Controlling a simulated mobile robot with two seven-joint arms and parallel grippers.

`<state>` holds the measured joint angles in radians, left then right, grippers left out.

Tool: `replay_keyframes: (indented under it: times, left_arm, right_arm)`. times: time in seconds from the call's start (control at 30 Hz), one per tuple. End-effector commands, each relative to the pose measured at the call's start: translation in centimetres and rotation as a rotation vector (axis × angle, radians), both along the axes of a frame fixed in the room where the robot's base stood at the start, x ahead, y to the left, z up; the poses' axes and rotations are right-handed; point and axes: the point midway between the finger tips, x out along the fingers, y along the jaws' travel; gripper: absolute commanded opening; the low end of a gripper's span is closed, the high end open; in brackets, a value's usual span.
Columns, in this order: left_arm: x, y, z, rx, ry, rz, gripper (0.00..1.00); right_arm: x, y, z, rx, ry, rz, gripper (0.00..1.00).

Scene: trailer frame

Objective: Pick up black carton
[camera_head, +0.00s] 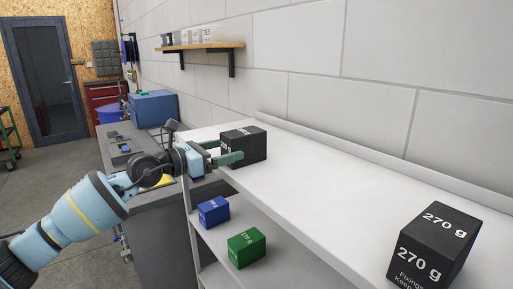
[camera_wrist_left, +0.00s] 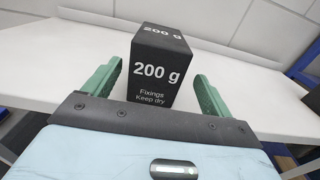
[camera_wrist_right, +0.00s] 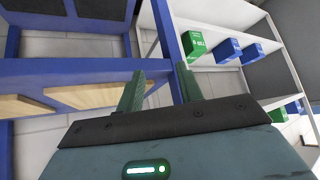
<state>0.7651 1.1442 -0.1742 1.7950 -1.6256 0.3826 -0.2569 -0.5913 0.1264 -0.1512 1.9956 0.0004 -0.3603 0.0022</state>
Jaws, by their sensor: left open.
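A black carton marked 200 g (camera_wrist_left: 153,92) stands upright on the white top shelf; in the head view it is at the far left end (camera_head: 252,144). My left gripper (camera_head: 227,150) is open, with one green finger on each side of this carton in the left wrist view. Gaps show between fingers and carton there. A second black carton, marked 270 g (camera_head: 436,246), stands at the near right end of the shelf, far from both grippers. My right gripper (camera_wrist_right: 160,72) is open and empty in the right wrist view, away from the cartons.
On the lower shelf stand a blue box (camera_head: 213,211) and a green box (camera_head: 246,248). The white top shelf (camera_head: 330,200) is clear between the black cartons, with a wall behind. In the right wrist view, a blue frame post (camera_wrist_right: 168,45) is close beyond the right fingers.

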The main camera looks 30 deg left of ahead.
Motion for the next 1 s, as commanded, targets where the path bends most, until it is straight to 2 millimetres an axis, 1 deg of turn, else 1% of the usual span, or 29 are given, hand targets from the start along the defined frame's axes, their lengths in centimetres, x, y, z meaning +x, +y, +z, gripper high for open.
replay_keyframes:
  times: [0.07, 0.13, 0.3, 0.37, 0.5, 0.67, 0.77, 1.0]
  left_arm:
    - [0.0, 0.0, 0.1, 0.001, -0.001, 0.0, 0.85]
    - [0.0, 0.0, 0.1, -0.002, -0.001, 0.0, 0.85]
    - [1.2, -0.4, 0.3, -0.007, -0.004, 0.001, 0.85]
    - [1.6, -0.6, 0.3, -0.008, -0.005, 0.001, 0.85]
    - [2.3, -0.9, 0.2, -0.004, -0.003, -0.001, 0.85]
    - [2.5, -1.0, 0.1, -0.003, 0.0, -0.001, 0.85]
    - [2.9, -1.0, 0.3, -0.004, -0.002, 0.0, 0.85]
    - [5.6, -1.5, 1.0, -0.006, -0.005, -0.001, 0.85]
  right_arm:
    - [0.6, 0.1, 0.3, 0.002, -0.013, -0.001, 0.36]
    - [0.4, 0.2, 0.3, 0.005, -0.01, -0.004, 0.36]
    - [-1.2, 0.5, -0.1, 0.012, 0.023, -0.012, 0.36]
    - [-1.5, 0.6, -0.2, 0.012, 0.031, -0.014, 0.36]
    - [-1.2, 0.6, -0.1, 0.013, 0.025, -0.014, 0.36]
    - [-0.8, 0.6, 0.1, 0.013, 0.016, -0.015, 0.36]
    - [-0.7, 0.5, 0.3, 0.012, 0.012, -0.013, 0.36]
    - [-0.1, 0.3, 0.9, 0.007, -0.003, -0.008, 0.36]
